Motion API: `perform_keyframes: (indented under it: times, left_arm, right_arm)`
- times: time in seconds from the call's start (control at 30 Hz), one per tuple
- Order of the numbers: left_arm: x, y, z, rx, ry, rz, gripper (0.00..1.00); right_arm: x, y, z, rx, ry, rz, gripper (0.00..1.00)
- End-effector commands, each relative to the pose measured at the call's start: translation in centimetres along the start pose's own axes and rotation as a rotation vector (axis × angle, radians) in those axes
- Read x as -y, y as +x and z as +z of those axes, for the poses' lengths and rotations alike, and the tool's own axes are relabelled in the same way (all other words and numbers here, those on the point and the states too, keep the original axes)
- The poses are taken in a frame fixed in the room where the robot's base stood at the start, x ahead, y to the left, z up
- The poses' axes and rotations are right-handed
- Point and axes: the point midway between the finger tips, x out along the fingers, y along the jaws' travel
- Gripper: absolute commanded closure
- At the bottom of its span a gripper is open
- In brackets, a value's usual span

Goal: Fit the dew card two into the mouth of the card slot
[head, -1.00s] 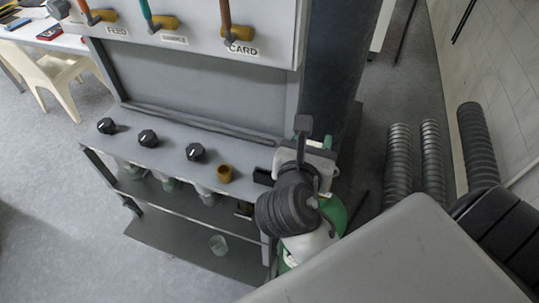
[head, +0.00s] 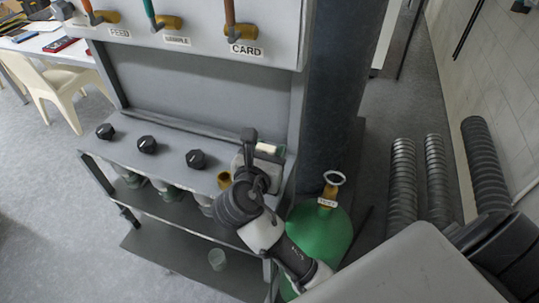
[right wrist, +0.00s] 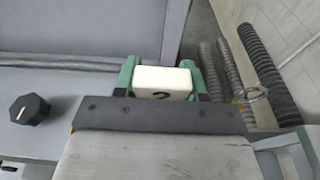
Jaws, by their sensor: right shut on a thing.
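My right gripper (head: 268,151) is over the right end of the grey bench. In the right wrist view its green fingers (right wrist: 164,78) are shut on the dew card two (right wrist: 162,83), a white block with a dark 2 on its face. The card also shows as a small pale piece in the head view (head: 270,148). I cannot make out the card slot; my gripper and wrist cover that end of the bench. A CARD label (head: 245,50) is on the upper panel. My left gripper is not in view.
A green gas cylinder (head: 325,232) stands right of the bench. Ribbed hoses (head: 403,185) stand by the wall. The upper panel (head: 205,12) overhangs the back.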

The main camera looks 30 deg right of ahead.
Motion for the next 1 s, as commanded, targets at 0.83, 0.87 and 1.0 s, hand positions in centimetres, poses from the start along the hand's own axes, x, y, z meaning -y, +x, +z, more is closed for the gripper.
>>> perform_keyframes:
  times: [0.83, 0.87, 1.0]
  left_arm:
    - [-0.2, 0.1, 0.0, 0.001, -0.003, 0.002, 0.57]
    - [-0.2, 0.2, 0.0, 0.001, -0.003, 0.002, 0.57]
    - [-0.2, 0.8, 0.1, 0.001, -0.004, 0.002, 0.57]
  right_arm:
    - [0.1, -0.2, -1.9, -0.018, -0.011, -0.005, 0.33]
    - [0.1, -0.5, -2.0, -0.018, -0.011, -0.004, 0.33]
    - [0.1, -2.8, -2.1, -0.021, -0.008, -0.002, 0.33]
